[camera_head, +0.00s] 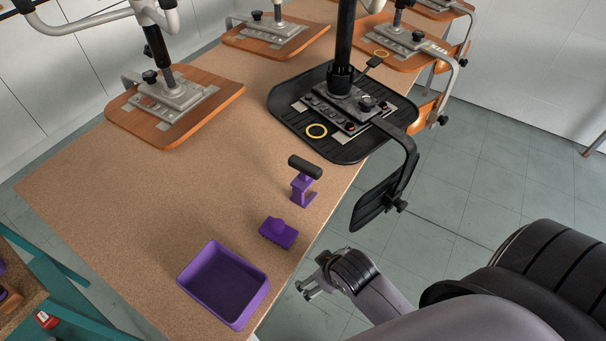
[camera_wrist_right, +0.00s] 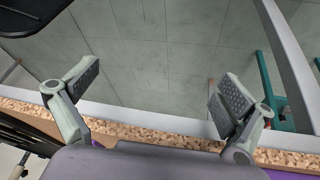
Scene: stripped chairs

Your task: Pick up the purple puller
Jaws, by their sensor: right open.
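A purple tool with a black crossbar handle (camera_head: 304,186), which looks like the puller, stands upright on the brown worktable (camera_head: 215,185) near its right edge. My right gripper (camera_head: 309,288) is past the table's right edge, beside the purple tray and below the tool in the head view, apart from it. In the right wrist view my right gripper (camera_wrist_right: 158,90) has its two fingers spread wide with nothing between them. The purple tool cannot be made out in that view. My left gripper is not in view.
A small purple knobbed block (camera_head: 278,233) and an empty purple tray (camera_head: 216,301) lie nearer on the table. A black chair seat (camera_head: 290,128) with a post and armrest stands behind the tool. Wooden seats (camera_head: 215,76) line the back. The table's left middle is clear.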

